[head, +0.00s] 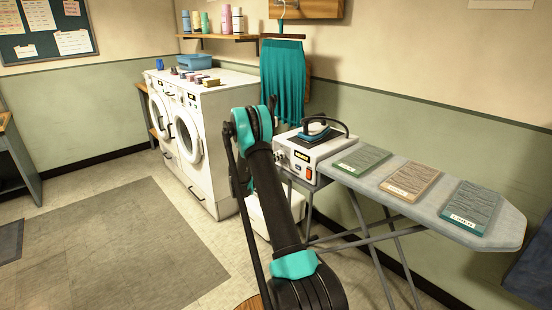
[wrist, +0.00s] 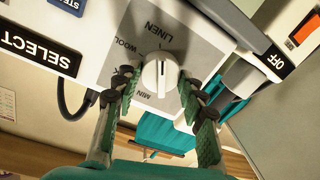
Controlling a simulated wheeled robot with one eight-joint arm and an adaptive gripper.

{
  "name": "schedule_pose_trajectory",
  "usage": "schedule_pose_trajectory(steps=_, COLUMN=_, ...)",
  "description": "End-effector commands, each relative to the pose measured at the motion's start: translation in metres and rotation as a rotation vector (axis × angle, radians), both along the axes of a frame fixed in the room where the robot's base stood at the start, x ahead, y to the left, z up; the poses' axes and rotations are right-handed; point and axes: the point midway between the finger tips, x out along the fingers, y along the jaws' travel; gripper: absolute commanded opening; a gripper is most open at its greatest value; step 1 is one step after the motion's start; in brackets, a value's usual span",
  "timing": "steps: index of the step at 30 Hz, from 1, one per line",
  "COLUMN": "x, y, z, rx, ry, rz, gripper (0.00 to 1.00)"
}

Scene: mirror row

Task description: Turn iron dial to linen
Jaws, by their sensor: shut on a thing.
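The white iron dial (wrist: 160,77) is on the pale front panel of the iron station, seen upside down in the wrist view. In the head view the iron station (head: 318,151) carries an iron (head: 315,132). The dial cannot be made out there, beside my arm.
A red switch (wrist: 304,30) and an OFF label are right of the dial; a SELECT label is left. The ironing board (head: 420,207) bears several cloth samples, including a teal one marked LINEN (head: 468,206). White washing machines (head: 208,135) stand left. Floor at left is clear.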

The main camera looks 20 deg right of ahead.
Motion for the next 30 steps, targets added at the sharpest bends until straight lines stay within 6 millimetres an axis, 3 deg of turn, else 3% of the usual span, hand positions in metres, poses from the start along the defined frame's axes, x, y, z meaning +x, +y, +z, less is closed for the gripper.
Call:
schedule_pose_trajectory(steps=13, x=-0.0012, y=0.0001, z=-0.0014, rx=0.006, ry=-0.010, rz=-0.002, gripper=0.12)
schedule_pose_trajectory(steps=14, x=-0.0012, y=0.0001, z=-0.0014, rx=0.006, ry=-0.010, rz=-0.002, gripper=0.42)
schedule_pose_trajectory(steps=18, x=-0.0008, y=0.0000, z=-0.0010, rx=0.005, ry=-0.010, rz=-0.001, gripper=0.59)
schedule_pose_trajectory(steps=30, x=-0.0018, y=0.0045, z=-0.0002, rx=0.004, ry=-0.009, rz=0.001, gripper=0.62)
